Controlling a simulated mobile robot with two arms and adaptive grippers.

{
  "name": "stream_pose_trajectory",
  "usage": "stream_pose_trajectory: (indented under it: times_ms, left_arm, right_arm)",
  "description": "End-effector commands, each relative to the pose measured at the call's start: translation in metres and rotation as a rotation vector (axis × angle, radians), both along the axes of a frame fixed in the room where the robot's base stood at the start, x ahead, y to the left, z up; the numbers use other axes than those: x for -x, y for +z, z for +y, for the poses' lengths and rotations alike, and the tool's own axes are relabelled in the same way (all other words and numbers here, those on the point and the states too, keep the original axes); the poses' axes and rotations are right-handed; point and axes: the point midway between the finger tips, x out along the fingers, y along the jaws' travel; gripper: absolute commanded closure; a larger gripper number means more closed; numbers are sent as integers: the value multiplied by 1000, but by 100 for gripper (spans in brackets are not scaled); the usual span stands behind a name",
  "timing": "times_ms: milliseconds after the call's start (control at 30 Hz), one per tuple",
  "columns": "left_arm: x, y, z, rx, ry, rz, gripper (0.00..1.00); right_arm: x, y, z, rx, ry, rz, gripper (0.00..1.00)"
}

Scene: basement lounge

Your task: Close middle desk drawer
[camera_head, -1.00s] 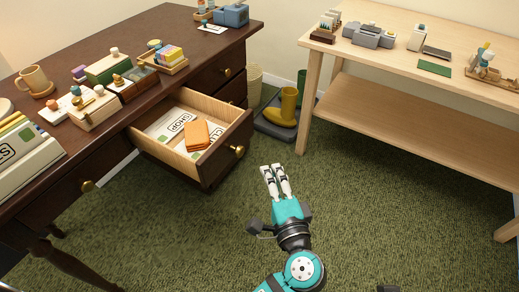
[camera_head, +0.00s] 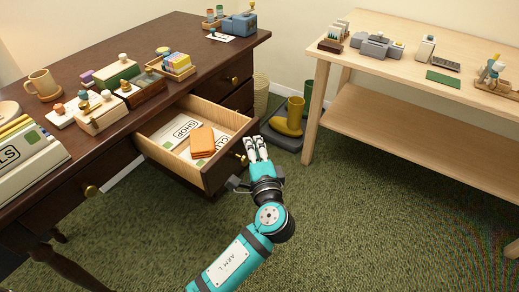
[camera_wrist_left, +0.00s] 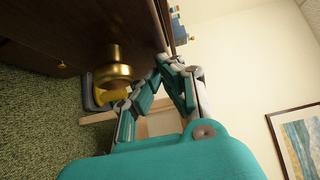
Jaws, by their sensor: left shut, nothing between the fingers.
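The middle desk drawer (camera_head: 220,172) stands pulled out of the dark wooden desk (camera_head: 110,133). It holds papers (camera_head: 180,131) and an orange stack (camera_head: 203,140). Its round brass knob (camera_head: 243,160) is on the front face. My left gripper (camera_head: 256,149) is shut and empty, just right of the drawer front and beside the knob. Whether it touches the front I cannot tell. In the left wrist view the brass knob (camera_wrist_left: 113,72) is left of the gripper fingers (camera_wrist_left: 178,68), against the dark wood. My right gripper is not in view.
A light wooden table (camera_head: 420,105) stands at the right, with a yellow boot (camera_head: 291,117) on a dark tray beside its leg. A mug (camera_head: 42,84) and several small boxes are on the desk. Green carpet in front is free.

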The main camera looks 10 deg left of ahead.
Motion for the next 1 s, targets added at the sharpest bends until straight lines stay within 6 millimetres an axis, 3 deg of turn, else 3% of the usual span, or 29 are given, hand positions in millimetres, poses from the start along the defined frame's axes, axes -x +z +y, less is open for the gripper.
stream_pose_trajectory:
  times_ms: [367,467,567,1000]
  left_arm:
    - [-1,1,3,-1,0,0,100]
    - [-3,1,10,-2,2,1,100]
    - [-8,2,24,-3,3,0,100]
    - [-45,2,125,-3,5,0,100]
  right_arm:
    - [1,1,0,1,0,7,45]
    - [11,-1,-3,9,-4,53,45]
    - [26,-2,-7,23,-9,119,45]
    - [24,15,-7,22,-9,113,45]
